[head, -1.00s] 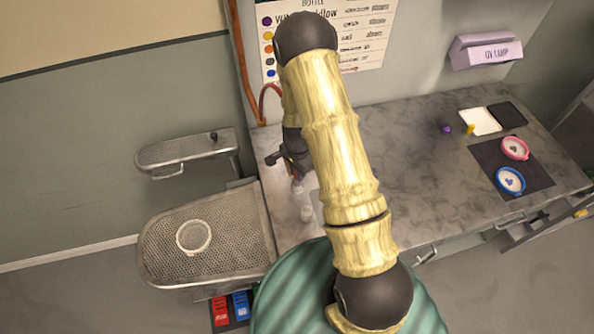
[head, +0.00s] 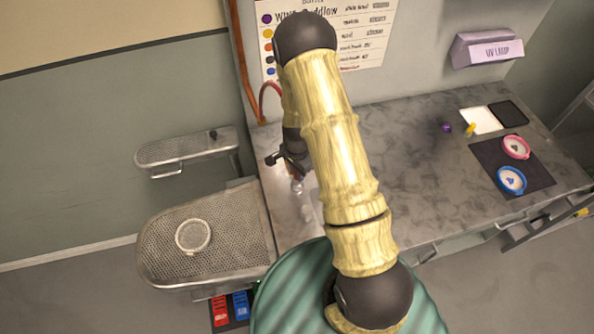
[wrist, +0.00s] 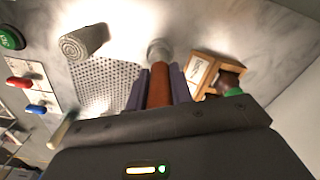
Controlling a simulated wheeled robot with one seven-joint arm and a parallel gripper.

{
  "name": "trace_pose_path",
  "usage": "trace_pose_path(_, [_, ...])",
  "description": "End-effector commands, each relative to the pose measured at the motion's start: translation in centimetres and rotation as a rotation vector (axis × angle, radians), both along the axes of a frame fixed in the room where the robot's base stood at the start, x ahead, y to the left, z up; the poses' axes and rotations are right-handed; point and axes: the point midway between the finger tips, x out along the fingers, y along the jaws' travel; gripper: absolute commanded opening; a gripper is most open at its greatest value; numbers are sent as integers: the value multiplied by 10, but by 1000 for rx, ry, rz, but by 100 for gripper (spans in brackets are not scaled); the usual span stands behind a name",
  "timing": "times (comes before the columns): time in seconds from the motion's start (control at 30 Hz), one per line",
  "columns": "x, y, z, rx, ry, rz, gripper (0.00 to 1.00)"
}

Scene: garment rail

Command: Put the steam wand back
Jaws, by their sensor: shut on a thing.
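My gripper (wrist: 158,88) is shut on the steam wand (wrist: 160,85). In the wrist view the wand's orange-brown handle sits between the two purple fingers, and its pale grey head (wrist: 158,50) points away beyond the fingertips. In the head view the gripper (head: 288,164) is partly hidden behind my arm, over the left end of the marbled counter (head: 430,130). A pale tip of the wand (head: 297,186) shows just below it. A thin red hose (head: 265,95) loops by the wall near the gripper. I cannot make out the wand's holder.
The wrist view shows a grey roll (wrist: 85,42) and a wooden box (wrist: 200,68) near the wand. The counter's middle is mostly clear.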

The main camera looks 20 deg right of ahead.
Motion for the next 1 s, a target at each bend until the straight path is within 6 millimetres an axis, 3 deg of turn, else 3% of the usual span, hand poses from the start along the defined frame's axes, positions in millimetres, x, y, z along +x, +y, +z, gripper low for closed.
trace_pose_path(1.0, [0, 0, -12, 0, 0, 0, 0])
